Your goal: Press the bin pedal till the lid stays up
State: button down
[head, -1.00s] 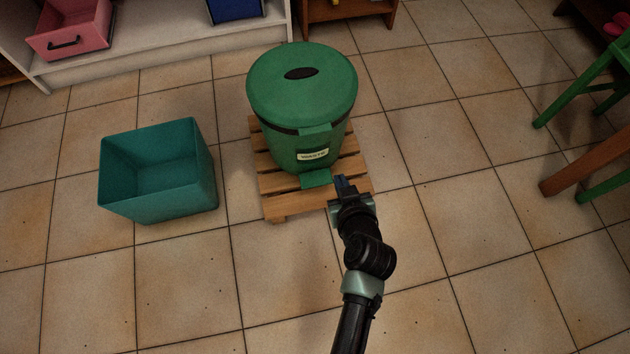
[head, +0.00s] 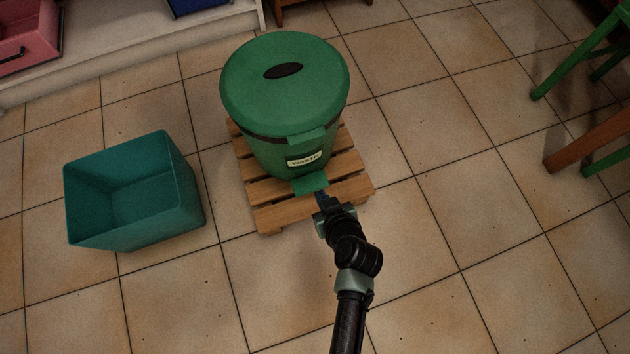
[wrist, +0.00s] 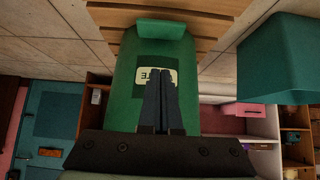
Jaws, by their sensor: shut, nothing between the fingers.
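The green bin (head: 284,105) stands upright on a wooden pallet (head: 268,215), with its lid (head: 284,75) down. Its green pedal (head: 310,183) sticks out at the front below a white label (head: 304,160). My gripper (head: 321,197) is shut and empty, its tips just in front of the pedal. I cannot tell whether they touch it. In the wrist view, upside down, the shut fingers (wrist: 160,75) point toward the bin front (wrist: 128,90), and the pedal (wrist: 160,29) shows beyond their tips.
A teal open box (head: 135,190) stands on the tiled floor left of the pallet. A shelf with a pink drawer (head: 28,35) is at the back left. Green and brown furniture legs (head: 590,140) are at the right. The floor right of the pallet is clear.

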jog(key=b, duration=0.6)
send_over(309, 182)
jog(key=s, duration=0.3)
jog(key=f, duration=0.7)
jog(key=shift+w+d+f, duration=0.15)
jog(key=shift+w+d, duration=0.05)
jog(key=shift+d, duration=0.2)
notch_tip(309, 182, down, 2)
jog(key=shift+f+b, duration=0.1)
jog(key=shift+b, duration=0.85)
jog(key=shift+f+b, duration=0.55)
jog(key=shift+f, duration=0.1)
